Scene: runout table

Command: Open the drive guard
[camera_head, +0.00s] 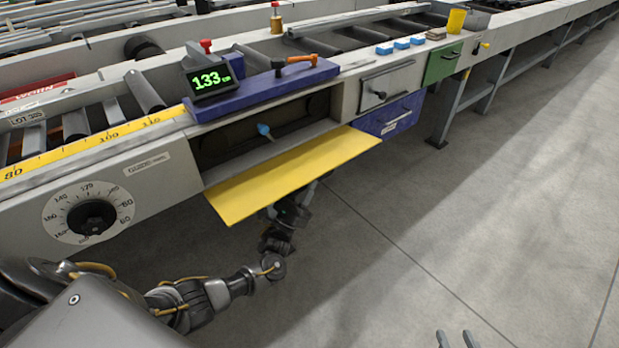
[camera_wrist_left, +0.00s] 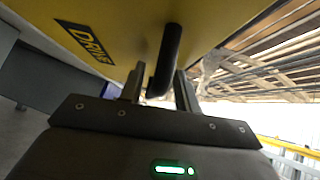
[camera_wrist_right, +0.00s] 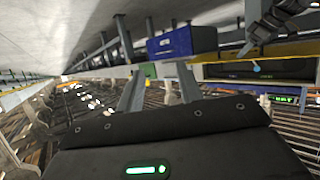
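The drive guard is a yellow panel (camera_head: 290,175), swung down and standing out nearly flat below a dark opening (camera_head: 265,130) in the table's front. My right gripper (camera_head: 455,338) is open and empty at the bottom edge, away from the table.
A blue housing with a display (camera_head: 212,78) and an orange-handled lever (camera_head: 295,62) sits above the opening. A black dial (camera_head: 92,217) is to the left. A grey door (camera_head: 387,87), a blue drawer (camera_head: 392,115) and a green panel (camera_head: 443,63) are to the right. The floor in front is clear.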

